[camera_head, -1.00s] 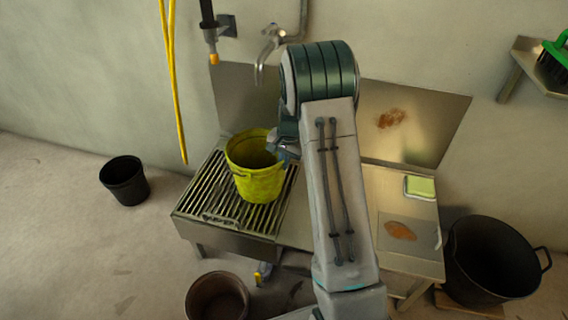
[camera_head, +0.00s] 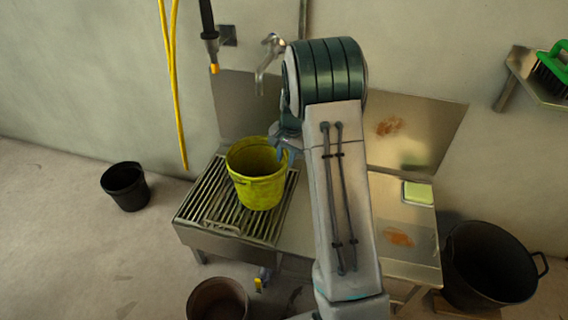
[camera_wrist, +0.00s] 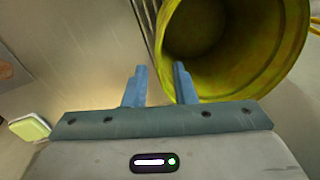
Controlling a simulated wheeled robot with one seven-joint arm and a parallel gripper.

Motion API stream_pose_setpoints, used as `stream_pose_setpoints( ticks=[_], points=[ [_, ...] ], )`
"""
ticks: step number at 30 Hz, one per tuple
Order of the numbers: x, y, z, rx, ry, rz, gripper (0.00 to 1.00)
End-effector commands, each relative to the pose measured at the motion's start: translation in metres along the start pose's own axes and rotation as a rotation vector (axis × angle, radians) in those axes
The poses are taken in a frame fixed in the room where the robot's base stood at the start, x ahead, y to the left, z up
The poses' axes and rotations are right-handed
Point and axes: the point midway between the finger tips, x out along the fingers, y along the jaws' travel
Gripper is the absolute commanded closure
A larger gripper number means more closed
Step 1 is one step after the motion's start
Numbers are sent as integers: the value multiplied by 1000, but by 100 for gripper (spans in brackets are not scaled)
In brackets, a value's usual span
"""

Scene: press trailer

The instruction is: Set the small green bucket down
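The small green bucket (camera_head: 257,192) looks yellow-green and stands upright on the slatted grate (camera_head: 205,205) at the left of the metal bench. In the wrist view the bucket (camera_wrist: 265,80) fills the upper right, its mouth and empty inside facing the camera. My gripper (camera_head: 284,153) is at the bucket's right rim in the head view. In the wrist view my gripper (camera_wrist: 159,72) has its two blue-grey fingers clearly apart. The right finger overlaps the rim and the left is outside it. Contact with the rim cannot be told.
A tap (camera_head: 268,58) and a hanging hose nozzle (camera_head: 212,50) are behind the grate. A green sponge-like block (camera_head: 418,193) lies on the bench's right side. A black bucket (camera_head: 125,188), a brown bucket (camera_head: 218,301) and a large black tub (camera_head: 490,265) stand around the bench.

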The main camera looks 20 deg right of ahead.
Motion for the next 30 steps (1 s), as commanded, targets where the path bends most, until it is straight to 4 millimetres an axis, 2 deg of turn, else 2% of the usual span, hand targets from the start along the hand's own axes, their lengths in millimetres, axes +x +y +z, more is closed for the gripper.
stream_pose_setpoints(
  ticks=[1, 6, 12, 16, 20, 23, 30],
  points=[
    [-17, -1, 0, 0, 3, -2, 76],
    [-46, 0, 0, -1, 1, 0, 76],
    [-64, 0, 1, -4, 0, 0, 76],
    [-79, 2, 17, -45, 0, -2, 76],
    [-106, 12, 55, -150, 3, -4, 76],
    [-127, 25, 93, -256, 5, -1, 76],
    [-158, 69, 182, -515, 17, 21, 76]
  ],
)
